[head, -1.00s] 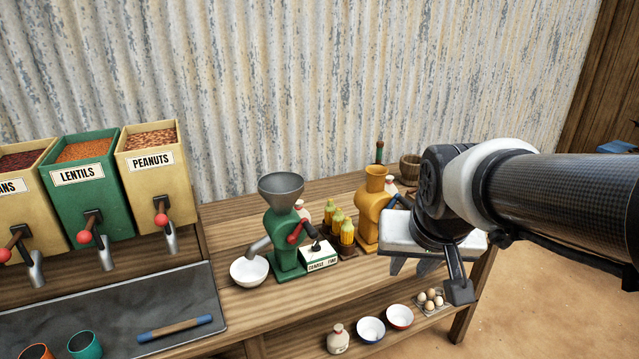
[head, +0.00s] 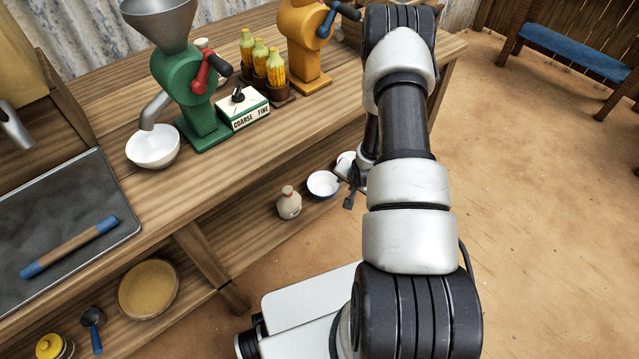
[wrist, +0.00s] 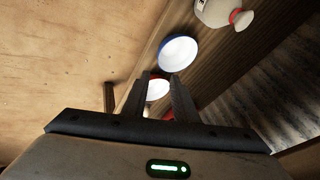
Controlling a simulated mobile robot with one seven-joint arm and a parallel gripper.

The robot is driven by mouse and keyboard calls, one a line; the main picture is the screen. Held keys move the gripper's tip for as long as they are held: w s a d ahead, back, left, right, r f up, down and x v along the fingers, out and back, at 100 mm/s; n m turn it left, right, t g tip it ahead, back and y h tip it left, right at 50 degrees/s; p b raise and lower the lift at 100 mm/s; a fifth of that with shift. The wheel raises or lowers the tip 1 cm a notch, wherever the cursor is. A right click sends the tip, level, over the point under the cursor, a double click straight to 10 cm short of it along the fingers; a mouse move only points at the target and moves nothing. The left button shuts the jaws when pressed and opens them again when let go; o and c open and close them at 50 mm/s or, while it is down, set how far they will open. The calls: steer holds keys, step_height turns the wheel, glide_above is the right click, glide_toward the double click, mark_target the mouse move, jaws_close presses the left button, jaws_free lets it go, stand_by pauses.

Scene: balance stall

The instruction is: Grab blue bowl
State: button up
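The blue bowl, white inside with a blue rim (head: 323,184), sits on the low shelf of the wooden stall in the head view. In the wrist view the blue bowl (wrist: 180,52) lies just beyond my fingertips. My gripper (wrist: 160,77) is open, with its two fingers apart and nothing held. In the head view my gripper is partly hidden behind my arm, close to the right of the bowl. A second white bowl (wrist: 157,91) with a red rim shows between my fingers in the wrist view, partly covered by them.
Above is the countertop with a green grinder (head: 196,85) and a white bowl (head: 153,149). Open sandy floor lies to the right.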

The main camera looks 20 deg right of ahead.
steer(key=b, duration=0.3)
glide_toward(323, 187)
steer(key=s+d, duration=0.3)
steer(key=s, duration=0.1)
steer(key=shift+w+b+x, duration=0.25)
steer(key=shift+b+x, duration=1.05)
steer(key=shift+x, duration=1.4)
steer(key=shift+r, duration=0.2)
steer(key=shift+c, duration=0.4)
jaws_close()
